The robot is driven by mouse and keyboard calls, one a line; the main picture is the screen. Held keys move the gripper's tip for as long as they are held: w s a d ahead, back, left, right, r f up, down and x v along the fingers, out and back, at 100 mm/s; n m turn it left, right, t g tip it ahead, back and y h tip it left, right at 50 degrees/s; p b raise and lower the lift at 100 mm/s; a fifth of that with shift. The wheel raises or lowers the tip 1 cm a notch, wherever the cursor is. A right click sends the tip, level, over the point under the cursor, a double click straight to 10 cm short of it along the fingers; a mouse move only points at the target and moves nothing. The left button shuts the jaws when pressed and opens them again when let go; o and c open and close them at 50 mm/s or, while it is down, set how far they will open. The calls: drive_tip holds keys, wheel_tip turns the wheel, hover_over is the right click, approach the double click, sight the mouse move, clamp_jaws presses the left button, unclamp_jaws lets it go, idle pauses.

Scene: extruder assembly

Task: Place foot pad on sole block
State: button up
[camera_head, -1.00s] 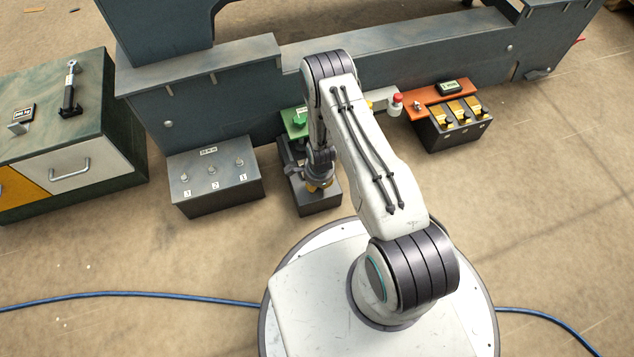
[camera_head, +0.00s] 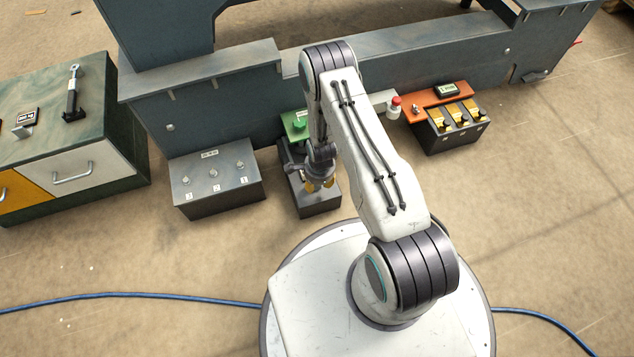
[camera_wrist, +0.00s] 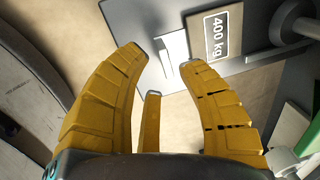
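My gripper (camera_head: 320,184) is low over a dark block (camera_head: 318,204) in front of my base. In the wrist view its yellow fingers (camera_wrist: 168,66) are spread, with nothing clearly held between them. Beyond the fingertips is a grey plate (camera_wrist: 140,28) with a tan "400 kg" label (camera_wrist: 220,38) and a pale upright metal piece (camera_wrist: 172,50). A dark round part with a shaft (camera_wrist: 290,30) shows at the upper right. I cannot tell which of these is the foot pad or the sole block. My gripper hides much of the dark block.
A grey box with three numbered pegs (camera_head: 213,172) stands to the left. A green part (camera_head: 296,124) is just behind the gripper. A box with an orange top (camera_head: 437,101) and yellow parts stands right. A large grey frame (camera_head: 220,95) blocks the back; a cabinet (camera_head: 80,165) is far left.

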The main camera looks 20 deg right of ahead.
drive_tip(key=s+r+n+p, duration=0.3)
drive_tip(key=r+n, duration=0.6)
drive_tip(key=r, duration=2.6)
drive_tip(key=s+r+n, duration=0.9)
drive_tip(key=s+r, duration=0.4)
drive_tip(key=s, duration=0.5)
drive_tip(key=shift+r+t, duration=0.3)
drive_tip(key=shift+r, duration=0.1)
